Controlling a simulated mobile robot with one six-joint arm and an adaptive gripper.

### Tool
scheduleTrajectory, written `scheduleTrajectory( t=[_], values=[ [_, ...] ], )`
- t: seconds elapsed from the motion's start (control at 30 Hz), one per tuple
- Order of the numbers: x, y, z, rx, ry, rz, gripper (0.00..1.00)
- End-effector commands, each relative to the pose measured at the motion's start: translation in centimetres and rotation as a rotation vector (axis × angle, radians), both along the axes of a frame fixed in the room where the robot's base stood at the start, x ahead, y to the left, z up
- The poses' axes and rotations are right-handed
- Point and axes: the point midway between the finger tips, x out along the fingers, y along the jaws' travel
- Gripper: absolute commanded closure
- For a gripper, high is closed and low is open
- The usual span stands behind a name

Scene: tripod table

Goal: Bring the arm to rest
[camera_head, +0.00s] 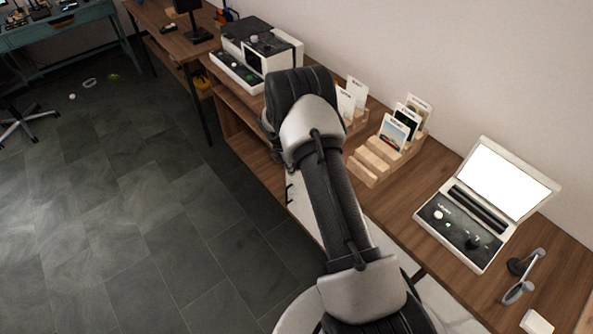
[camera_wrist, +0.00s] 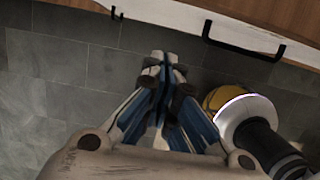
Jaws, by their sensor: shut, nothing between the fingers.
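My gripper (camera_wrist: 162,62) shows in the wrist view with its blue and pale fingers together, shut and empty. Its tips point over the dark tiled floor (camera_wrist: 60,85), beside the front of the wooden bench. In the head view my arm is raised in front of the bench (camera_head: 455,185) and covers part of it. The gripper itself is hidden behind the arm there.
A white drawer front (camera_wrist: 205,22) with a black handle is close to the fingers. On the bench stand a device with a lit screen (camera_head: 506,180), wooden card holders (camera_head: 375,160) and a boxy machine (camera_head: 262,52). The floor at left is mostly clear.

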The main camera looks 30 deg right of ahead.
Motion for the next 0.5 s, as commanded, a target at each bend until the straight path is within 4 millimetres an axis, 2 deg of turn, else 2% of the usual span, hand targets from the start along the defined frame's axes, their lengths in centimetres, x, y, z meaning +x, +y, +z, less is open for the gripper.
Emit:
scheduleTrajectory(
  t=[0.1, 0.37, 0.47, 0.5],
  values=[
    [0.0, 0.2, 0.9, 0.0, 0.0, 0.0, 1.0],
    [-0.1, 0.3, 1.3, 0.0, -0.002, -0.005, 1.0],
    [0.1, 0.6, 3.3, 0.003, -0.024, -0.041, 1.0],
    [0.2, 0.9, 4.8, 0.005, -0.038, -0.072, 1.0]
  ],
)
